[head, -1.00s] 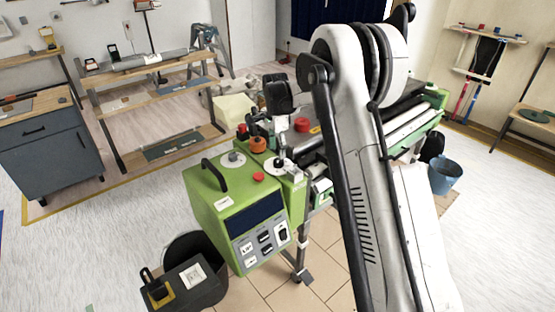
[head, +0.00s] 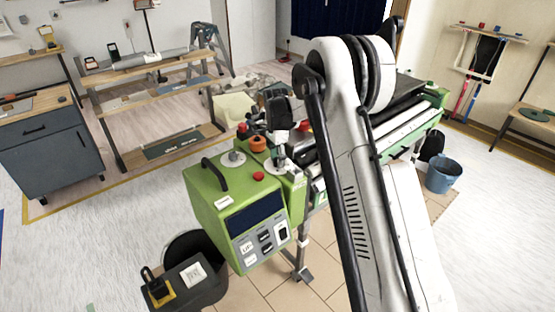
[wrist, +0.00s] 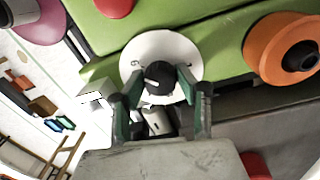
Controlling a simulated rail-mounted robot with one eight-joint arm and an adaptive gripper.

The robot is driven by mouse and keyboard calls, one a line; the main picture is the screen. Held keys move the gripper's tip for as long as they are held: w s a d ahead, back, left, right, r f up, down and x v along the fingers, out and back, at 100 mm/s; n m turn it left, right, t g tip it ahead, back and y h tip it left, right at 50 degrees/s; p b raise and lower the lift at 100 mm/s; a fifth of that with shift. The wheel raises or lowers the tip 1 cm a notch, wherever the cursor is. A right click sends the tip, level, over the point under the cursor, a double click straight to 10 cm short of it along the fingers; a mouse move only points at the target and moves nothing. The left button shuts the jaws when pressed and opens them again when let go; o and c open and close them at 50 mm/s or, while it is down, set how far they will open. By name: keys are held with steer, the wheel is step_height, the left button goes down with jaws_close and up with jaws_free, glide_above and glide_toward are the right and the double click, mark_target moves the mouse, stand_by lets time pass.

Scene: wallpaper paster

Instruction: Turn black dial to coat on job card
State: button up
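The black dial (wrist: 158,75) is a small round knob with a pale mark, centred on a white disc (wrist: 160,48) on the green machine (head: 222,190). In the head view the white disc (head: 277,167) is partly covered by my gripper (head: 279,154). In the wrist view my gripper (wrist: 160,92) is open, one finger on each side of the dial. I cannot tell whether the fingers touch it. A white card (head: 193,273) lies on the dark box at lower left; its print is too small to read, and I cannot tell if it is the job card.
An orange knob (wrist: 283,48) stands close to the dial on the right in the wrist view. A red button (head: 258,176) and a black handle (head: 214,174) are on the machine's green top. A blue bucket (head: 443,174) stands on the floor at right.

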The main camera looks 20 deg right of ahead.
steer(key=shift+c, duration=1)
steer(key=shift+n+b, duration=0.3)
steer(key=shift+b, duration=0.1)
steer(key=n+b, duration=0.2)
steer(key=n, duration=0.1)
steer(key=shift+f+b, duration=0.15)
steer(key=shift+b, duration=0.2)
steer(key=n+b, duration=0.3)
steer(key=n, duration=0.2)
steer(key=shift+s, duration=0.1)
steer(key=n+b, duration=0.2)
steer(key=n, duration=0.2)
steer(key=shift+n, duration=0.4)
steer(key=n+b, duration=0.1)
steer(key=n, duration=0.3)
steer(key=shift+d+t, duration=0.1)
steer(key=shift+t, duration=0.3)
steer(key=shift+r+n+b, duration=0.2)
steer(key=shift+n+b, duration=0.1)
